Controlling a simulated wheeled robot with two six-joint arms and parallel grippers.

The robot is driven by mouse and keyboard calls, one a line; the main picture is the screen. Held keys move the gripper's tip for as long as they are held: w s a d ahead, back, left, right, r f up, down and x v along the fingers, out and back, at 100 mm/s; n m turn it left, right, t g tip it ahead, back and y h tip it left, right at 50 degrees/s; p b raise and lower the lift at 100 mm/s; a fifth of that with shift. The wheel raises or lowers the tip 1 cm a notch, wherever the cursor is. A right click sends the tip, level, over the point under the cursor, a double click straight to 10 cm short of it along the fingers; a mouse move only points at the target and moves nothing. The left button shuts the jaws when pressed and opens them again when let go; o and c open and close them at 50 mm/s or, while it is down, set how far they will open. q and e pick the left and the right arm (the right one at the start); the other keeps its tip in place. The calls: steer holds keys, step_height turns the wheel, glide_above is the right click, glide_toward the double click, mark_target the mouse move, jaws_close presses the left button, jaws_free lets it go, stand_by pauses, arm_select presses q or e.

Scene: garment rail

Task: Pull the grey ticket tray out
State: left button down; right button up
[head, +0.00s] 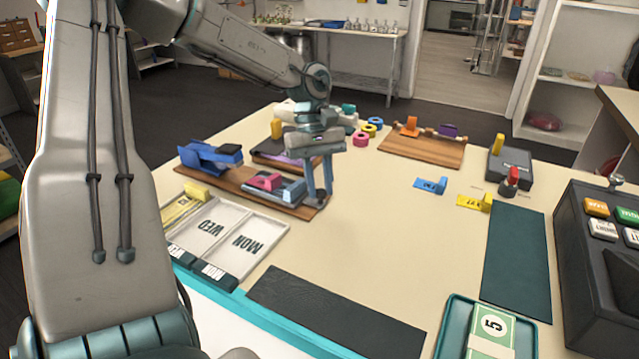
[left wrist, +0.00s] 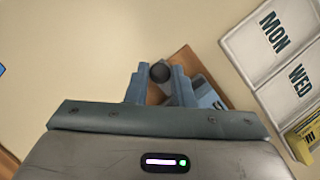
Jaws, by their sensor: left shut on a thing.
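The grey ticket tray (head: 291,190) sits at the right end of a brown wooden board on the table, beside a pink piece (head: 265,181). In the left wrist view part of a blue-grey piece that looks like this tray (left wrist: 208,95) shows just behind the right finger. My left gripper (head: 320,192) points down at the board's right end, by the tray. In the left wrist view its fingers (left wrist: 158,84) are shut on a dark round knob (left wrist: 160,71). The gripper hides how the knob joins the tray. My right gripper is in neither view.
A white organiser (head: 262,228) marked MON and WED lies in front of the board. A blue holder (head: 208,157) stands at the board's left end. A blue tag (head: 430,185) and yellow tag (head: 472,202) lie to the right. The table's middle is clear.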

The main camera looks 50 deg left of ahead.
arm_select(q)
steer(key=c, duration=1.6)
jaws_free()
steer(key=shift+d, duration=0.1)
steer(key=o, duration=0.3)
steer(key=shift+d, duration=0.1)
steer(key=shift+w+d, duration=0.1)
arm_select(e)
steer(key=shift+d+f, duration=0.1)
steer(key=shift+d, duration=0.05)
arm_select(q)
steer(key=shift+r, duration=0.15)
steer(key=v, duration=1)
steer(key=shift+w+r+b, duration=0.1)
steer(key=shift+r+b, duration=0.15)
steer(key=shift+b, duration=0.05)
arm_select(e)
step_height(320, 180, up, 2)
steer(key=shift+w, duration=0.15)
arm_select(q)
steer(key=shift+r, duration=0.1)
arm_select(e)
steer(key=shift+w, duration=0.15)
